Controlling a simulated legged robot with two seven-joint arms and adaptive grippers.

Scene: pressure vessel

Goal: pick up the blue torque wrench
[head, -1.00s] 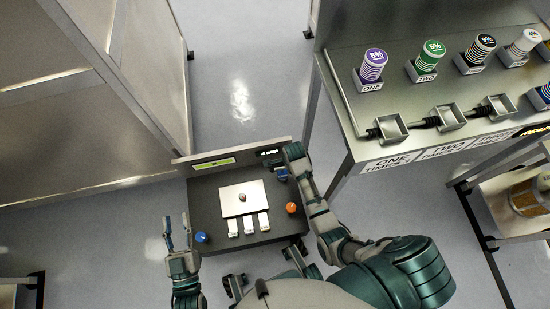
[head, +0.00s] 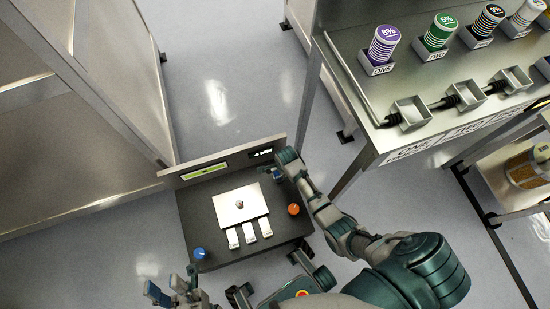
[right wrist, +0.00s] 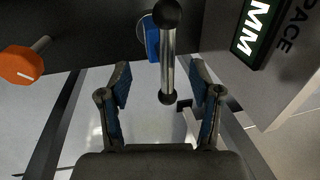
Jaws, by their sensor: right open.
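In the right wrist view, a blue part (right wrist: 152,40) sits at the dark console, behind a silver bar (right wrist: 167,65) with black ball ends. This looks like the blue torque wrench, though its full shape is hidden. My right gripper (right wrist: 160,86) is open. Its blue-padded fingers stand either side of the bar's lower end, with gaps on both sides. In the head view my right gripper (head: 279,172) is at the console's right side, small and partly hidden by its own arm. My left gripper (head: 172,290) is at the bottom left, empty, its blue-padded fingers apart.
The dark console (head: 190,215) carries an orange knob (head: 293,209), a blue knob (head: 198,253), a white plate (head: 240,203) and several white switches. A metal bench (head: 360,85) with labelled cylinders stands at right. A metal panel (head: 75,120) stands at left. Floor between them is clear.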

